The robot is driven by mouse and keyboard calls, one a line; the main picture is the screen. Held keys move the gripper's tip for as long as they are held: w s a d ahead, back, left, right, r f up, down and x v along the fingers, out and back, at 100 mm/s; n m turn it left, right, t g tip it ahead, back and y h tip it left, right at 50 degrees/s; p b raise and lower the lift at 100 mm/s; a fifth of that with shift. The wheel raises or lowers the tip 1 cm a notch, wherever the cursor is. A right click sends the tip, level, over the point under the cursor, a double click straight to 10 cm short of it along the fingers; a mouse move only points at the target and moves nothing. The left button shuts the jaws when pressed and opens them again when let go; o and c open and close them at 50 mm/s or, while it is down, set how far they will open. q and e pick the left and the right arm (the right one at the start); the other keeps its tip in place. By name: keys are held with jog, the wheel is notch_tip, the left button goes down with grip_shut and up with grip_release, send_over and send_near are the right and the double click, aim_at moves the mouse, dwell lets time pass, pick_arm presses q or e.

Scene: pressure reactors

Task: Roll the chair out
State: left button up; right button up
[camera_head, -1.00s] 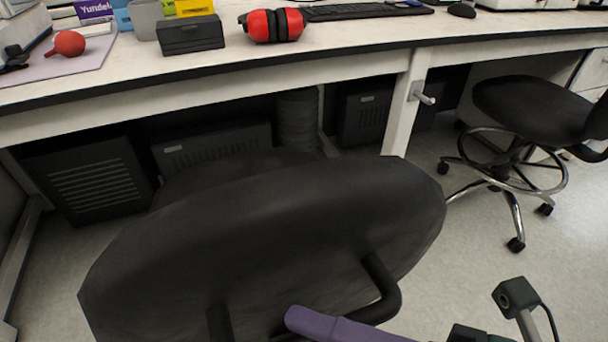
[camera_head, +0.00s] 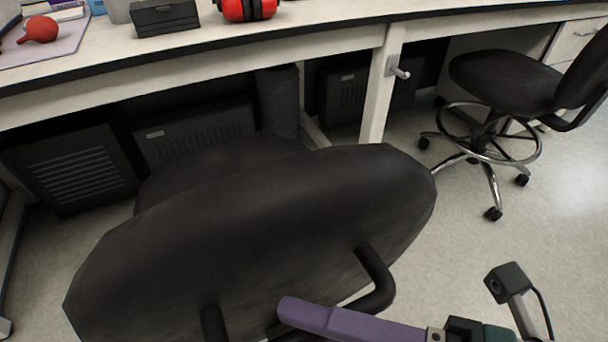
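A black chair (camera_head: 250,230) stands close in front of me, its rounded backrest towards me and its seat (camera_head: 215,165) partly under the bench. A bent black tube (camera_head: 377,277) is fixed to the back of the backrest. My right gripper (camera_head: 300,312) comes in from the lower right. A purple finger reaches to the tube at the lower edge of the backrest. The other finger is hidden or out of frame, so I cannot tell if it grips the tube. My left gripper is not in view.
A white-topped lab bench (camera_head: 250,42) runs across the back, with a bench leg (camera_head: 382,85) right of the chair. A second black chair (camera_head: 505,85) on a wheeled base stands at the right. Clear floor (camera_head: 450,235) lies between the chairs.

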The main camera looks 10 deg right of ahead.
jog(key=shift+o, duration=0.3)
jog(key=v, duration=1)
